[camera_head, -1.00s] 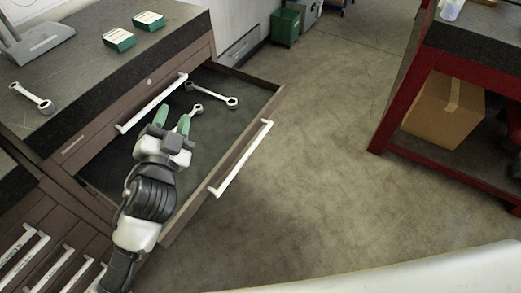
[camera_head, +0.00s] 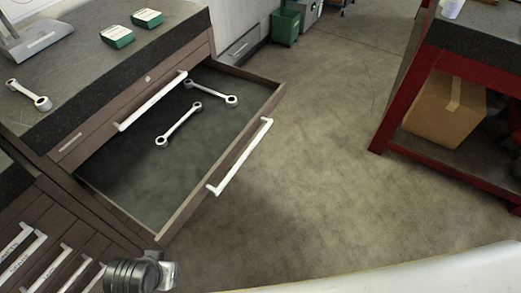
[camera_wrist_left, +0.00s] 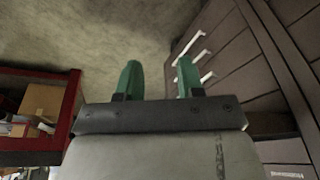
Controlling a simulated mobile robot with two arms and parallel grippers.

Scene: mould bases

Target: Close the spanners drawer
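The spanners drawer (camera_head: 184,206) is pulled well out of the brown cabinet, with its white bar handle (camera_head: 240,158) on the front. Two spanners lie inside it, one near the middle (camera_head: 181,124) and one near the back corner (camera_head: 211,93). My left gripper (camera_wrist_left: 158,66) is open and empty in the left wrist view, its two green fingers apart. In the head view only part of my left arm shows, at the bottom edge below the drawer's near corner, clear of the drawer; its fingers are not visible there. My right gripper is not in view.
A third spanner (camera_head: 29,95) and two green-and-white boxes (camera_head: 117,37) (camera_head: 147,18) lie on the worktop. A shut drawer sits above the open one. More white-handled drawers (camera_head: 52,265) are at the lower left. A red bench (camera_head: 405,105) stands right; the floor between is clear.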

